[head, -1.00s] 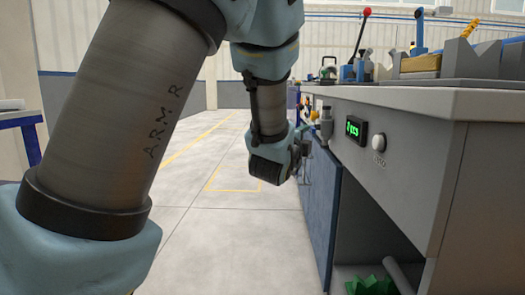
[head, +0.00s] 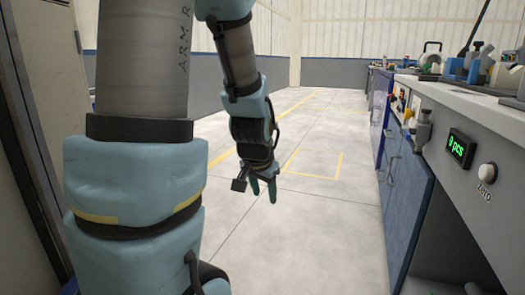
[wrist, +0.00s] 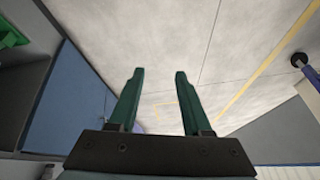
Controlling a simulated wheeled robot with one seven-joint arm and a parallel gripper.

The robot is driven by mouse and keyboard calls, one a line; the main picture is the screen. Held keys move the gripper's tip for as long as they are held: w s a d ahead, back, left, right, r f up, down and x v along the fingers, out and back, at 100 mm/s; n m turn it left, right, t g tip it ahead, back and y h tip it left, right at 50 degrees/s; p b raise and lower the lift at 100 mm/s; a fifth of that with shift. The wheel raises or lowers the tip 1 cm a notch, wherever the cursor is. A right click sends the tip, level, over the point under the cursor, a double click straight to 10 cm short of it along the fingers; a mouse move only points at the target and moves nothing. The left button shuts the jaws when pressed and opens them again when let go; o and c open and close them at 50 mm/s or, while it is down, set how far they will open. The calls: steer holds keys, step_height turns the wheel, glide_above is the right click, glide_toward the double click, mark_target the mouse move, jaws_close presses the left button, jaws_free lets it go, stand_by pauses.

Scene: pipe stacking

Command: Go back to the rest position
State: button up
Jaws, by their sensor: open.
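My gripper (head: 263,188) hangs at the end of my arm over the open floor, left of the workbench, with its fingers pointing down. In the wrist view my gripper (wrist: 158,75) shows two green fingers spread apart with nothing between them. Bare floor (wrist: 155,45) lies beyond the fingertips. My gripper touches nothing in view.
A grey workbench (head: 465,105) with a blue cabinet door (head: 408,195) runs along the right. Its counter display (head: 457,147) reads "0 pcs". A clear aisle with yellow floor lines (head: 320,178) lies ahead. A green object (wrist: 10,35) shows in an opening at the wrist view's left.

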steer(key=s+a+r+n+g+y+p, duration=0.1)
steer(key=s+a+n+g+p, duration=0.15)
steer(key=s+a+n, duration=0.4)
step_height(320, 180, up, 38)
steer(key=s+m+g+p, duration=0.1)
steer(key=s+p, duration=0.1)
steer(key=p, duration=3.5)
steer(key=shift+a, duration=0.3)
